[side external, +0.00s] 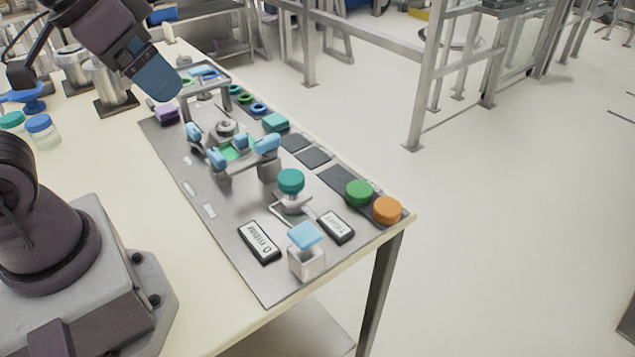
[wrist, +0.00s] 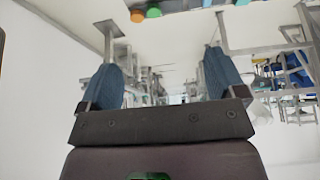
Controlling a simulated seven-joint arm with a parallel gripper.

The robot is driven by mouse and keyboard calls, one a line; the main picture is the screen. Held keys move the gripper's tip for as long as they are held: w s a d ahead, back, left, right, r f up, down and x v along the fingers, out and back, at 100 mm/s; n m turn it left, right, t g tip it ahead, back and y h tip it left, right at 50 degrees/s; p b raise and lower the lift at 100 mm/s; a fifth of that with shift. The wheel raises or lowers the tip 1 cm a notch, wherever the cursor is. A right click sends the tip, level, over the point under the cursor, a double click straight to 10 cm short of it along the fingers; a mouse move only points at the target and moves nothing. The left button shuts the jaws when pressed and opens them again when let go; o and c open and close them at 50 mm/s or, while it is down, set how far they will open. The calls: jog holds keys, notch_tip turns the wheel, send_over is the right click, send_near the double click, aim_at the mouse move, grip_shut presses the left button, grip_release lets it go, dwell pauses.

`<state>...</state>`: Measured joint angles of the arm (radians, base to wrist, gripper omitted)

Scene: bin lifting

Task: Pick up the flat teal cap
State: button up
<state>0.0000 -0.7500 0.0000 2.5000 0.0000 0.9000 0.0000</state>
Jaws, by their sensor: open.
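Several teal pieces show in the side external view, and I cannot tell for certain which is the flat teal cap. A flat, squarish teal piece (side external: 275,122) lies on the grey mat's far edge. A rounder teal cap (side external: 291,181) sits on a small stand near the mat's middle right. My gripper (side external: 160,88) is high at the upper left, above the mat's far left end and well away from both pieces. In the wrist view its two blue fingers (wrist: 162,75) are spread apart with nothing between them.
A green cap (side external: 359,192) and an orange cap (side external: 387,210) sit at the mat's right corner. A clear box with a light blue lid (side external: 306,236) stands at the front. Blue-tipped fixtures (side external: 217,158) and a grey frame (side external: 206,84) rise from the mat (side external: 236,272).

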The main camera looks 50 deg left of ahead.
jog(key=shift+f, duration=0.1)
jog(key=m+g, duration=0.6)
jog(key=m, duration=1.3)
send_over(292, 177)
jog(key=d, duration=0.1)
notch_tip(292, 177, down, 18)
jog(key=f, duration=0.7)
jog(key=shift+s, duration=0.35)
jog(key=shift+w+a+f, duration=0.1)
jog(key=shift+a+f, duration=0.05)
jog(key=shift+f, duration=0.75)
jog(key=shift+w+a+f, duration=0.1)
jog(key=shift+w+f, duration=0.05)
jog(key=shift+f, duration=0.7)
jog(key=shift+w+a+f, duration=0.1)
jog(key=shift+a+f, duration=0.05)
jog(key=shift+f, duration=0.75)
jog(key=c, duration=1.1)
